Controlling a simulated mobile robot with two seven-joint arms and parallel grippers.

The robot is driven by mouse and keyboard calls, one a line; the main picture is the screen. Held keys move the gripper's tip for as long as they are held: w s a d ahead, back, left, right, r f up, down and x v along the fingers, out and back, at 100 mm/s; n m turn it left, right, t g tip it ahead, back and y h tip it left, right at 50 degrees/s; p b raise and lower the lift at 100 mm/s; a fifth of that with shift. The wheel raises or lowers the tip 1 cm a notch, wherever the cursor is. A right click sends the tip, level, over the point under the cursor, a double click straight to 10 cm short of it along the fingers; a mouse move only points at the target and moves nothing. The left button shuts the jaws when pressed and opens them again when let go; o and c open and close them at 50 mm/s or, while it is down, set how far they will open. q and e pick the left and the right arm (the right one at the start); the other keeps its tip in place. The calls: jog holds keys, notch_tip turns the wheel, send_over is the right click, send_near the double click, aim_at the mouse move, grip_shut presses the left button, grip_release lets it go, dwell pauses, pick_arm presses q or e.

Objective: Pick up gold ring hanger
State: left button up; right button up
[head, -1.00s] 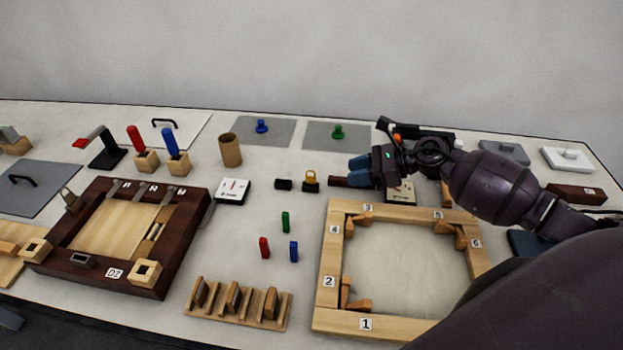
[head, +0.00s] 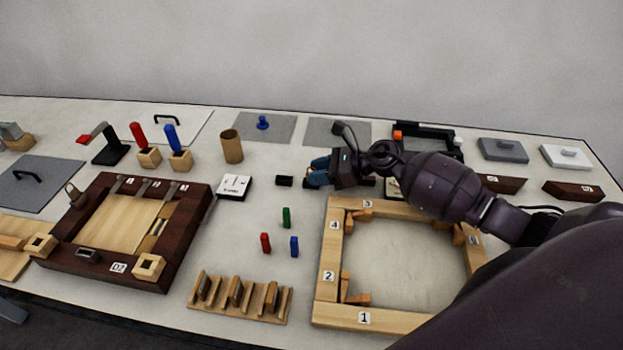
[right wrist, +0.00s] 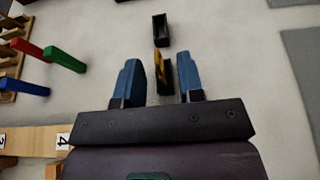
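The gold ring hanger (right wrist: 159,68) is a gold piece on a small black block. In the right wrist view it stands between the two blue fingers of my right gripper (right wrist: 159,64), with gaps on both sides. My right gripper is open and not closed on it. In the head view the right gripper (head: 317,172) covers the hanger's spot, so the hanger is mostly or fully hidden there.
A small black block (head: 284,181) sits just left of the right gripper; it also shows beyond the fingertips in the wrist view (right wrist: 161,30). Red (head: 265,243), green (head: 286,217) and blue (head: 294,246) pegs stand nearer. A numbered wooden frame (head: 329,268) lies below the right arm.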

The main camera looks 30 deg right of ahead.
jog(key=shift+c, duration=0.3)
grip_shut()
jog(key=shift+r, duration=0.1)
